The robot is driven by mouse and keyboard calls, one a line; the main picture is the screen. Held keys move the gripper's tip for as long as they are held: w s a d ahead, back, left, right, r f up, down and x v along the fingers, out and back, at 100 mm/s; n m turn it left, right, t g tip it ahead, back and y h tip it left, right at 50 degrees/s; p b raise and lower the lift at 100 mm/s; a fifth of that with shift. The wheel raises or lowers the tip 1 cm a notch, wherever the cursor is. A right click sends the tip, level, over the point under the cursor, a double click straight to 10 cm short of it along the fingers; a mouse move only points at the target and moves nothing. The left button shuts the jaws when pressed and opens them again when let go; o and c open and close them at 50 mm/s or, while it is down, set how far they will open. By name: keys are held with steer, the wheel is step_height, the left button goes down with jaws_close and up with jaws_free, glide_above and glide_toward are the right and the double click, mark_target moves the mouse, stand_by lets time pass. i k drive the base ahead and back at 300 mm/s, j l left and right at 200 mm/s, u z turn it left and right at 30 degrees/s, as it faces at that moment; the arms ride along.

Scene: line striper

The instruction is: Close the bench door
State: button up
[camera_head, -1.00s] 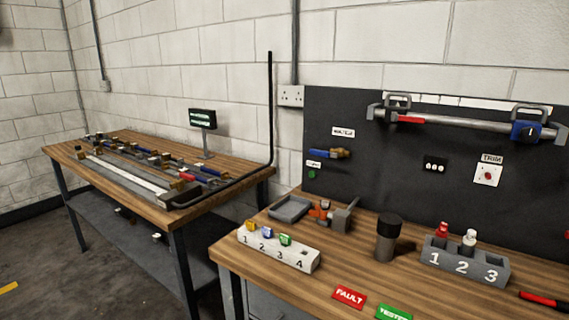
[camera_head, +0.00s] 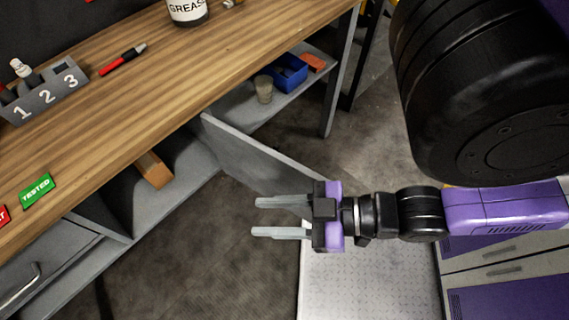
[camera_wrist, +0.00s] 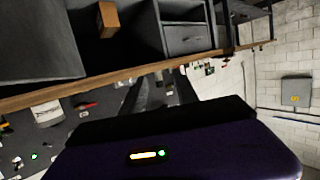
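The bench door (camera_head: 255,160) is a flat grey panel under the wooden bench (camera_head: 130,75). It stands open, swung out from the bench front, with its outer end near my gripper. My gripper (camera_head: 257,217) is open and empty, its two pale fingers pointing left in the head view. The fingers are in front of the door's outer part in the picture; I cannot tell whether they touch it. The wrist view is upside down; a grey panel (camera_wrist: 38,40) at its left appears to be the door. The fingers do not show there.
The open compartment holds a wooden block (camera_head: 153,170). A shelf beyond the door carries a blue bin (camera_head: 289,73) and a cup (camera_head: 264,89). A grey drawer (camera_head: 40,270) is at lower left. Dark floor (camera_head: 200,265) lies clear left of my gripper.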

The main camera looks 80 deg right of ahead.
mark_target(268, 172)
steer(key=k+l+u, duration=0.2)
steer(key=l, duration=0.45)
steer(key=k+l+u, duration=0.25)
steer(key=k+l, duration=0.25)
steer(key=k+l+u, duration=0.2)
steer(key=k+l, duration=0.2)
steer(key=l, duration=0.25)
steer(key=k+l, duration=0.45)
steer(key=k+l+z, duration=0.05)
